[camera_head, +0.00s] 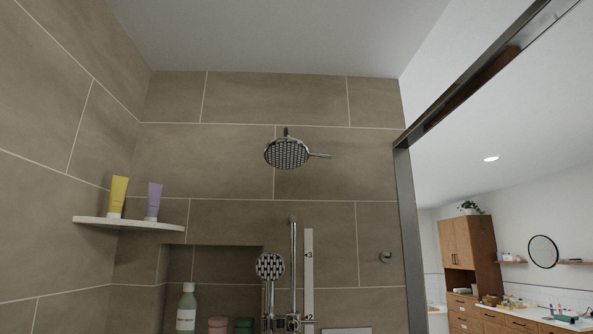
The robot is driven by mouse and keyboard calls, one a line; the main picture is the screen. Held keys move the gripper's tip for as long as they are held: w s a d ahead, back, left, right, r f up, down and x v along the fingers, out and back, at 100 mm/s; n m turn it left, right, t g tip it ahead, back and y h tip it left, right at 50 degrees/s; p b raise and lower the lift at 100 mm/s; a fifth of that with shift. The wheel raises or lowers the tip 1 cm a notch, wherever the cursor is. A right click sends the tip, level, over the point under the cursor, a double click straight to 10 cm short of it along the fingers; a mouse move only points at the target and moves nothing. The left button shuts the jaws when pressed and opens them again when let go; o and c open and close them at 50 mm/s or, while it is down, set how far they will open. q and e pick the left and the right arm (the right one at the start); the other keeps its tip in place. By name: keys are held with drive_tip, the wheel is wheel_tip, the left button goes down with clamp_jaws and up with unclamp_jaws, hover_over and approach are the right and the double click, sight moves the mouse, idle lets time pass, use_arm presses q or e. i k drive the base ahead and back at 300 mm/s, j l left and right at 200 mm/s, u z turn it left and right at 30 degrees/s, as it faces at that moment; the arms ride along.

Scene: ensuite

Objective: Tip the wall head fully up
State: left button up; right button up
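The wall head (287,153) is a round chrome shower head high on the tiled back wall, near the middle of the head view. It hangs from a short arm at its top. Its nozzle face is visible and tilted toward me and downward. A thin lever or handle (320,155) sticks out from its right side. Neither of my grippers shows in the head view, and nothing touches the wall head.
A hand shower (270,266) and a vertical rail (293,260) stand below the wall head. A corner shelf (128,223) holds a yellow tube (118,196) and a purple tube (153,201). A metal frame post (408,240) bounds the shower at right. A green bottle (187,308) stands in the niche.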

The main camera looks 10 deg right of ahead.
sight(287, 152)
drive_tip(key=i+l+u, duration=0.2)
drive_tip(key=i+l, duration=0.2)
drive_tip(key=i+l+u, duration=0.15)
drive_tip(key=i+l, duration=0.2)
drive_tip(key=i+l+u, duration=0.2)
drive_tip(key=i+l, duration=0.15)
drive_tip(key=l, duration=0.2)
drive_tip(key=l+u, duration=0.1)
drive_tip(key=l, duration=0.3)
drive_tip(key=k+l+u, duration=0.1)
drive_tip(key=l, duration=0.3)
drive_tip(key=k+l+u, duration=0.1)
drive_tip(key=l, duration=0.35)
drive_tip(key=l+u, duration=0.1)
drive_tip(key=l, duration=0.3)
drive_tip(key=k+l+u, duration=0.1)
drive_tip(key=l, duration=0.25)
drive_tip(key=k+l+u, duration=0.1)
drive_tip(key=l, duration=0.3)
drive_tip(key=k, duration=0.1)
